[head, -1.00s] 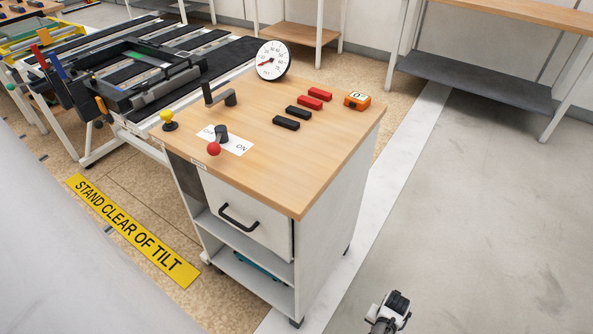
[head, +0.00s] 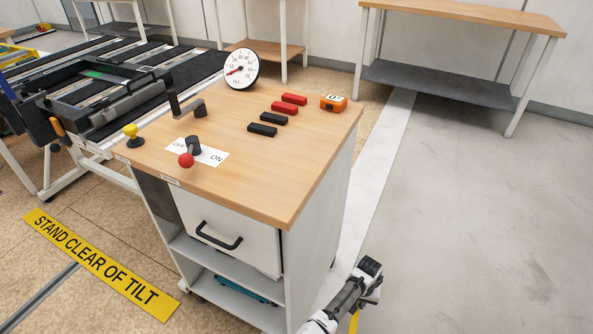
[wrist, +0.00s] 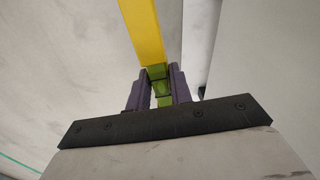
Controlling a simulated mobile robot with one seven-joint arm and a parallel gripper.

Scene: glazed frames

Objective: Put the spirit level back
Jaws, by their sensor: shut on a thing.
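The spirit level is a yellow bar (wrist: 143,28) with green parts near my fingers in the wrist view. My gripper (wrist: 160,84) is shut on it, with a dark purple finger on each side. The level extends up and out of the top of that view. In the head view a short strip of yellow, seemingly the level (head: 354,321), shows below my arm at the bottom edge. The rest of it is hidden or out of frame there, and my fingers cannot be made out. My arm is to the right of the wooden-topped cabinet, over the floor.
The cabinet top (head: 262,172) bears a dial gauge (head: 242,68), red blocks (head: 289,99), black blocks (head: 267,124), an orange box (head: 333,103) and a red-knobbed lever (head: 187,160). A teal thing (head: 242,290) lies on its lower shelf. A bench (head: 455,15) stands back right. Floor is clear at right.

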